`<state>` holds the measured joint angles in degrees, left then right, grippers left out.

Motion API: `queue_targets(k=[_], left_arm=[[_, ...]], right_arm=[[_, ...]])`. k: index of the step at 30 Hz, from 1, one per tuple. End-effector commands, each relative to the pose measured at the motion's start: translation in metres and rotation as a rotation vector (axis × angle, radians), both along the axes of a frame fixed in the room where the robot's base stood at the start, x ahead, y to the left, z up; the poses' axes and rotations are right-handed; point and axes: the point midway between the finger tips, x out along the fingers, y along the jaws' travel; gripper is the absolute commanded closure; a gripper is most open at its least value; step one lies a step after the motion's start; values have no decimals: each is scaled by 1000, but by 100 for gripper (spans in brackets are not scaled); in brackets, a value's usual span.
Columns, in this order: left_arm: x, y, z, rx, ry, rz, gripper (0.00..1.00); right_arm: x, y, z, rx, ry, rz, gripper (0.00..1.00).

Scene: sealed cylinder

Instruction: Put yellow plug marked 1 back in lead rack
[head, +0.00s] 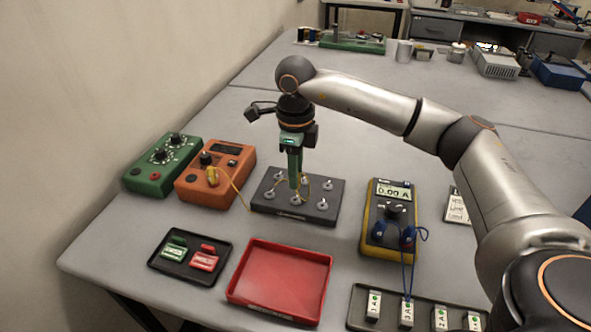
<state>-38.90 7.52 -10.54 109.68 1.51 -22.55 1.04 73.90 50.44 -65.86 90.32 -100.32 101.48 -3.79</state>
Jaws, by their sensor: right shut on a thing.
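A yellow lead (238,190) runs from a yellow plug (211,176) on the orange box to the dark terminal block (265,205) with several silver posts. My right gripper (295,188) points straight down over the middle of this block. It is shut on the lead's other end, which looks like a yellow plug; the fingers mostly hide it. Whether that plug touches a post, and any number on it, cannot be told. My left gripper is out of view. I cannot clearly identify the lead rack.
A green box (160,165) and orange box (215,170) stand left. A yellow meter (393,215) with blue leads stands right. In front are a small black tray (165,267), a red tray (280,280) and a tray of labelled blocks (390,318). The table behind is mostly clear.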

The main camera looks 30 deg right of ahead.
Motion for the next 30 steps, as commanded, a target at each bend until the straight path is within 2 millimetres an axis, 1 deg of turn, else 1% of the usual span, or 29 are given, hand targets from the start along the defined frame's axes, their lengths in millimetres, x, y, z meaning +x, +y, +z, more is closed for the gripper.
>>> queue_targets(k=[1, 3, 10, 30], left_arm=[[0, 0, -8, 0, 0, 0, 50], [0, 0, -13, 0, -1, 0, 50], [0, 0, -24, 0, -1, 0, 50], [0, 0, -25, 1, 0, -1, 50]], right_arm=[[0, 0, -9, -1, 1, 0, 100], [0, 0, -16, -1, 1, 0, 100], [0, 0, -33, 1, -1, 0, 100], [0, 0, -34, 1, -1, 0, 100]])
